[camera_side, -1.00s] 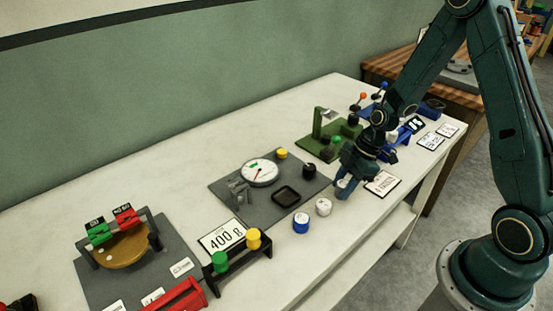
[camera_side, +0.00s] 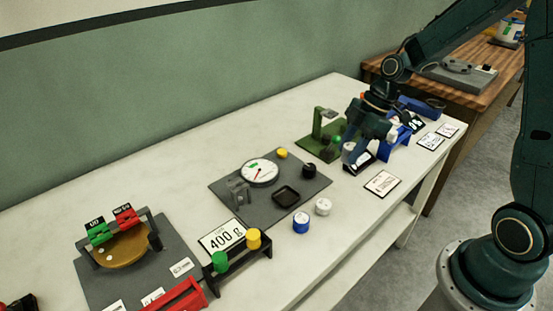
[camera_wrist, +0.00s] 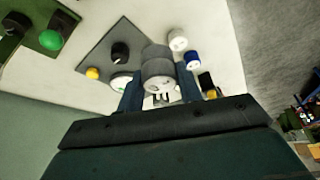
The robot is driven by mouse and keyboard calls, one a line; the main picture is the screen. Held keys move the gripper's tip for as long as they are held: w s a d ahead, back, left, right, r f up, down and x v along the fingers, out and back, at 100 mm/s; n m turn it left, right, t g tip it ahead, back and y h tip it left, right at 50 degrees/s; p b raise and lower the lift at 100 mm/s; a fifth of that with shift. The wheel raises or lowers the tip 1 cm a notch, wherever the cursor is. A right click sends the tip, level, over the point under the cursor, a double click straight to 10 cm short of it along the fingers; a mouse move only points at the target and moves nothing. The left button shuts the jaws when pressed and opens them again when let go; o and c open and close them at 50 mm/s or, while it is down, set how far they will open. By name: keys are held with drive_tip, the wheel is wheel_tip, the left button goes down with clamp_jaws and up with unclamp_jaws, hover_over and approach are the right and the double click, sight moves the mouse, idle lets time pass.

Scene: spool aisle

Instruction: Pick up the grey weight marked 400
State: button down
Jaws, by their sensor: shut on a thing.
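My gripper (camera_side: 358,151) is shut on a grey cylindrical weight (camera_wrist: 157,62). The weight shows between the two fingers in the wrist view, and its marking is too small to read with certainty. In the side view the held weight (camera_side: 348,147) appears as a pale cylinder below the wrist, in front of the dark tray at the back right of the white table. It seems to be above the tabletop.
A white weight (camera_side: 323,206) and a blue weight (camera_side: 301,223) stand near the table's front. A dial scale (camera_side: 259,172) sits on a grey mat. A green stand (camera_side: 320,135) is close left of my gripper. A printed card (camera_side: 382,183) lies in front.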

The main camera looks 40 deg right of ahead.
sight(351, 146)
wheel_tip(351, 146, up, 8)
drive_tip(key=shift+f, duration=0.1)
idle(0.8)
